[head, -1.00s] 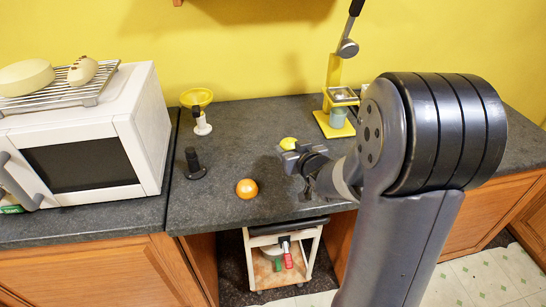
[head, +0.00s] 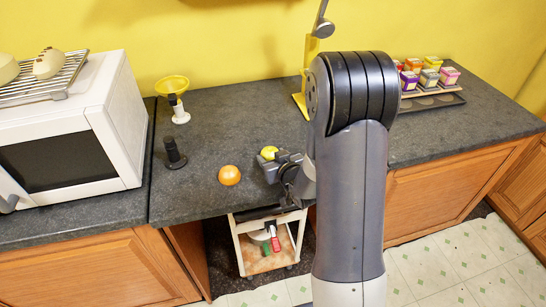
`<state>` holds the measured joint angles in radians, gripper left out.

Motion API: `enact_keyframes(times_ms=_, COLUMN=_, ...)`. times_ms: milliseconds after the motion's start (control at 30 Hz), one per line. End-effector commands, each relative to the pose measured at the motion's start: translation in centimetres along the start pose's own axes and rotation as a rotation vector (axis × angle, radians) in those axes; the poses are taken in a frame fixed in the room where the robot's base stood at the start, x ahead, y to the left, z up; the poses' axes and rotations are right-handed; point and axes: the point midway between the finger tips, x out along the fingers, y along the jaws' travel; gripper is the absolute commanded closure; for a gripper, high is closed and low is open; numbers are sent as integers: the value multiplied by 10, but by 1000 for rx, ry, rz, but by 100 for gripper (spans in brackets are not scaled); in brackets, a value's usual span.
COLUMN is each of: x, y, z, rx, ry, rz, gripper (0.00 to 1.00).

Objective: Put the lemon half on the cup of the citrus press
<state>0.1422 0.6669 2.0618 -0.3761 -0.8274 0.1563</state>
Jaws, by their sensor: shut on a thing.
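The yellow lemon half (head: 268,152) shows at the tip of my gripper (head: 274,160), above the dark counter beside the orange. My gripper is shut on it; the fingers cover part of it, and I cannot tell how high it is held. The citrus press (head: 308,62) stands at the back of the counter, yellow with a grey lever on top. My arm hides most of it, including its cup. The gripper is in front of the press and to its left, apart from it.
An orange (head: 229,175) lies just left of the gripper. A black upright tool (head: 174,156) and a yellow funnel-topped piece (head: 173,87) stand further left, near the white microwave (head: 75,135). Several small colored boxes (head: 428,77) sit on a dark tray at right.

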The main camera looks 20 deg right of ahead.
Motion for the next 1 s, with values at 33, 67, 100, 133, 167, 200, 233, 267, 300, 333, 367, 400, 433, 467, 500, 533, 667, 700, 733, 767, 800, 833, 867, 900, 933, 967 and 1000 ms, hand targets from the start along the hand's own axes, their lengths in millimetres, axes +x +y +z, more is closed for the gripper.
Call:
enact_keyframes(times_ms=33, x=0, y=0, z=-1, rx=0, ry=1, rz=0, gripper=69)
enact_keyframes(times_ms=67, x=0, y=0, z=-1, rx=0, ry=1, rz=0, gripper=69)
enact_keyframes(times_ms=100, x=0, y=0, z=-1, rx=0, ry=1, rz=0, gripper=69)
enact_keyframes(times_ms=133, x=0, y=0, z=0, rx=0, ry=1, rz=0, gripper=69)
enact_keyframes(times_ms=167, x=0, y=0, z=0, rx=0, ry=1, rz=0, gripper=69)
enact_keyframes(times_ms=200, x=1, y=0, z=1, rx=0, ry=1, rz=0, gripper=69)
enact_keyframes(times_ms=233, x=1, y=0, z=2, rx=0, ry=1, rz=0, gripper=69)
enact_keyframes(times_ms=267, x=1, y=0, z=3, rx=0, ry=1, rz=0, gripper=69)
enact_keyframes(times_ms=300, x=2, y=0, z=4, rx=0, ry=1, rz=0, gripper=69)
enact_keyframes(times_ms=333, x=1, y=0, z=2, rx=0, ry=0, rz=0, gripper=43)
enact_keyframes(times_ms=367, x=1, y=0, z=2, rx=0, ry=0, rz=0, gripper=40)
enact_keyframes(times_ms=400, x=1, y=0, z=2, rx=0, ry=0, rz=0, gripper=37)
enact_keyframes(times_ms=433, x=1, y=0, z=2, rx=0, ry=0, rz=0, gripper=35)
enact_keyframes(times_ms=467, x=1, y=0, z=2, rx=0, ry=0, rz=0, gripper=32)
enact_keyframes(times_ms=500, x=1, y=0, z=2, rx=0, ry=0, rz=0, gripper=29)
enact_keyframes(times_ms=533, x=1, y=0, z=2, rx=0, ry=0, rz=0, gripper=26)
enact_keyframes(times_ms=667, x=1, y=0, z=2, rx=0, ry=0, rz=0, gripper=23)
enact_keyframes(times_ms=700, x=1, y=0, z=2, rx=0, ry=0, rz=0, gripper=23)
enact_keyframes(times_ms=733, x=1, y=0, z=2, rx=0, ry=0, rz=0, gripper=23)
enact_keyframes(times_ms=767, x=1, y=0, z=2, rx=0, ry=0, rz=0, gripper=23)
enact_keyframes(times_ms=800, x=1, y=0, z=2, rx=0, ry=0, rz=0, gripper=23)
enact_keyframes(times_ms=833, x=0, y=0, z=1, rx=0, ry=0, rz=0, gripper=23)
enact_keyframes(times_ms=867, x=0, y=0, z=0, rx=0, ry=0, rz=0, gripper=23)
enact_keyframes(times_ms=900, x=0, y=0, z=-1, rx=0, ry=0, rz=0, gripper=23)
enact_keyframes(times_ms=933, x=-1, y=0, z=-3, rx=0, ry=0, rz=0, gripper=23)
enact_keyframes(times_ms=967, x=-3, y=0, z=-1, rx=0, ry=0, rz=1, gripper=23)
enact_keyframes(times_ms=1000, x=-7, y=1, z=-1, rx=0, ry=1, rz=1, gripper=23)
